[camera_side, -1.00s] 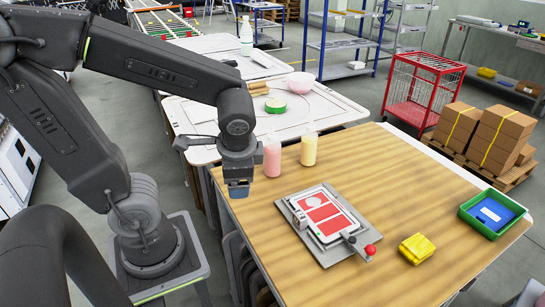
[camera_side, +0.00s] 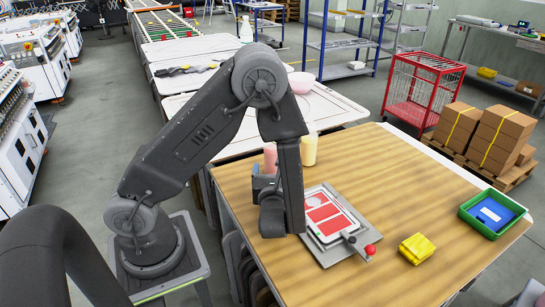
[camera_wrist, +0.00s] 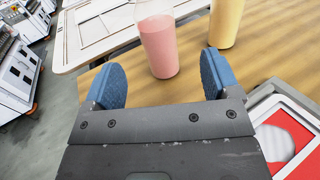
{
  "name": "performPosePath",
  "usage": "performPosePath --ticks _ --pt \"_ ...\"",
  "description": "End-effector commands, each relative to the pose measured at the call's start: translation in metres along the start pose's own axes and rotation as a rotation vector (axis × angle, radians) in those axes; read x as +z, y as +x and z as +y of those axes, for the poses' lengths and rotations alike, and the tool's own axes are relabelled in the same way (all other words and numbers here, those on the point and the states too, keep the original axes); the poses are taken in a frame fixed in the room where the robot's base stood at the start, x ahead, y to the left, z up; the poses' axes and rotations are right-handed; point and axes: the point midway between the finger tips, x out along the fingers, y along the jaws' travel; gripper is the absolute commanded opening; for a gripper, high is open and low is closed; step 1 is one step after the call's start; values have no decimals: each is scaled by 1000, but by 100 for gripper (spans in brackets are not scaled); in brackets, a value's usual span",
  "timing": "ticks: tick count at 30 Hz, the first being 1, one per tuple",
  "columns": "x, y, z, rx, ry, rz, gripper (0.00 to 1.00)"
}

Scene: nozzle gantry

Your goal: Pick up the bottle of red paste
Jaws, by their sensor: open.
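The bottle of red paste, pinkish with a clear upper part, stands upright on the wooden table. It is partly hidden behind my arm in the side view (camera_side: 270,157). In the wrist view the bottle (camera_wrist: 159,48) stands just beyond and between my two blue fingertips. My gripper (camera_wrist: 161,78) is open and empty, pointing at the bottle, with a gap of bare table between them. In the side view my wrist and forearm hide most of the gripper.
A yellow bottle (camera_side: 308,149) stands close to the right of the red one; it also shows in the wrist view (camera_wrist: 225,22). A printing frame with red panels (camera_side: 322,212) lies nearby on the table (camera_side: 400,185). Yellow cloths (camera_side: 417,249) and a green tray (camera_side: 466,214) lie farther right.

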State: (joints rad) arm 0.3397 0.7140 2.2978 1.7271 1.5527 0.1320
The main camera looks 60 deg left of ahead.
Motion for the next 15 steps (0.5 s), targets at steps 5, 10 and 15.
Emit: performPosePath --ticks 5,10,15 --pt "0 19 2 4 -1 1 82" --pt "1 41 4 7 -2 2 82" --pt "2 64 5 7 -2 2 82"
